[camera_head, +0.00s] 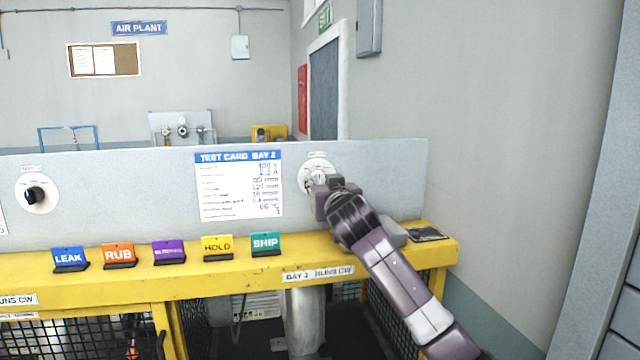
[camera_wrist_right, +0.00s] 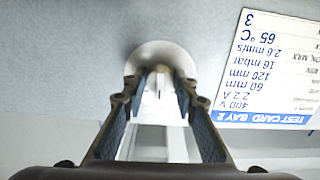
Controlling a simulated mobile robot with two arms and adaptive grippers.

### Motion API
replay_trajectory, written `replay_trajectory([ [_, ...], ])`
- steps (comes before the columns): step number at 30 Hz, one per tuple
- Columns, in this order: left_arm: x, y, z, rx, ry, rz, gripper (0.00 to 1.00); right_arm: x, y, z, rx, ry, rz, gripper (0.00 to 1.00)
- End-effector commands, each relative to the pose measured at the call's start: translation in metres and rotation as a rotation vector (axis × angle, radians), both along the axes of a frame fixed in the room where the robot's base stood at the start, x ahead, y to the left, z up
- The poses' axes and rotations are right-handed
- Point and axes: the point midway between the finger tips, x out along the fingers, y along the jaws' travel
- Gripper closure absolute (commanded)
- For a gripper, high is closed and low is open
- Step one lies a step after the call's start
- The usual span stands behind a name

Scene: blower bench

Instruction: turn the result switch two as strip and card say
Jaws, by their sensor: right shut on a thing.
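The result switch on the right has a round white dial plate (camera_head: 314,164) on the grey panel. My right gripper (camera_head: 318,184) reaches it from the right and hides most of its knob. In the right wrist view my right gripper (camera_wrist_right: 160,90) is shut on the pale knob (camera_wrist_right: 160,78), in front of the round plate. I cannot tell the pointer's direction. The test card for bay 2 (camera_head: 240,186) is left of the switch. It shows upside down in the wrist view (camera_wrist_right: 268,68). A strip (camera_head: 318,274) on the bench front reads "BAY 2 RUNS CW". My left gripper is out of view.
Another switch with a black knob (camera_head: 35,195) is at the far left of the panel. Tags LEAK (camera_head: 70,257), RUB (camera_head: 118,253), a purple one (camera_head: 168,250), HOLD (camera_head: 217,246) and SHIP (camera_head: 265,243) stand on the yellow bench (camera_head: 215,278). A dark flat item (camera_head: 427,234) lies at its right end.

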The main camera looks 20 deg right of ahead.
Motion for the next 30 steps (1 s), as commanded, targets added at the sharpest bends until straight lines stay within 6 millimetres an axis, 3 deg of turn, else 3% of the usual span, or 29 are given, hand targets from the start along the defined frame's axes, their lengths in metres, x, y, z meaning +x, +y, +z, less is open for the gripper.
replay_trajectory([
  [30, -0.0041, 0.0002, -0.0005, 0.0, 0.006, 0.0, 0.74, -0.0001, -0.0008, 0.0015, -0.686, 0.117, 0.002, 0.98],
])
